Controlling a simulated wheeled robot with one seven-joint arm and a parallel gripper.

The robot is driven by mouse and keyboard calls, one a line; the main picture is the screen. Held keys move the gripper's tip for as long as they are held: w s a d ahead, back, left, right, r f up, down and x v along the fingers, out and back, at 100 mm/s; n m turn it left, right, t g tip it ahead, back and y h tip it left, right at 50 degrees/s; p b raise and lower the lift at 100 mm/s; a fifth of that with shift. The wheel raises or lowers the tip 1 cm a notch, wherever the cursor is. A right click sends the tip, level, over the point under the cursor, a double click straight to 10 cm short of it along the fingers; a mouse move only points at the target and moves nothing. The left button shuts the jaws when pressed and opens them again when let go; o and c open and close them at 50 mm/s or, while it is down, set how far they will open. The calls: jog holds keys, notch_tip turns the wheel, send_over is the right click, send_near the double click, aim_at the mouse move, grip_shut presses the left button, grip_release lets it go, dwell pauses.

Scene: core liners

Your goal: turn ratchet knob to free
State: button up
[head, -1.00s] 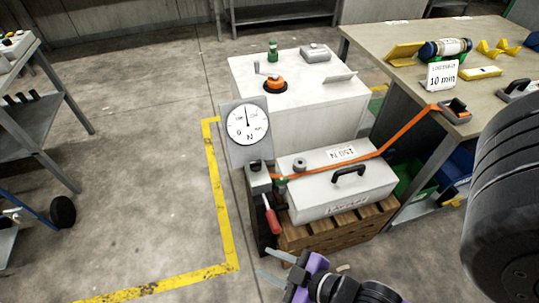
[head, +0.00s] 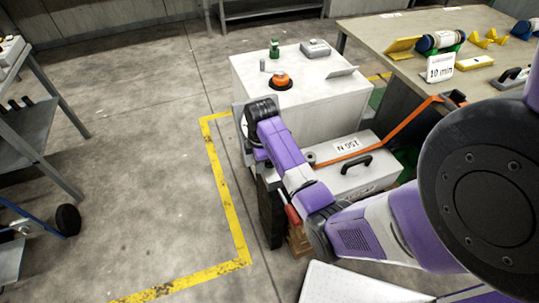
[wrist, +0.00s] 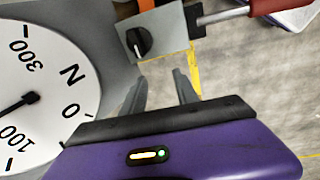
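The ratchet knob (wrist: 140,42) is a black round knob with a pale pointer line, on a grey block at the top of the wrist view. A metal lever with a red handle (wrist: 272,5) extends right from that block; the handle also shows in the head view (head: 292,215). My gripper (wrist: 162,80) is open and empty, its two fingers apart and pointing toward the block, a little short of the knob in the picture. In the head view my arm hides the knob and fingers.
A white gauge dial (wrist: 60,110) marked N is close at left in the wrist view. An orange strap (head: 385,137) runs over the grey case (head: 340,178) to the workbench (head: 380,35). A white cabinet (head: 325,100) stands behind.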

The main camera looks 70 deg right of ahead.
jog(key=shift+n+g+y, duration=0.3)
jog(key=shift+g, duration=0.2)
jog(key=d+r, duration=0.1)
jog(key=s+d+r, duration=0.1)
jog(key=d+r, duration=0.1)
jog(key=s+d+r, duration=0.1)
jog(key=d, duration=0.1)
jog(key=shift+s+d+r, duration=0.1)
jog(key=shift+d+r, duration=0.1)
jog(key=shift+r, duration=0.1)
jog(key=shift+s+d, duration=0.1)
jog(key=shift+s, duration=0.05)
notch_tip(320, 180, down, 8)
jog(key=shift+r, duration=0.25)
jog(key=shift+c, duration=0.3)
grip_shut()
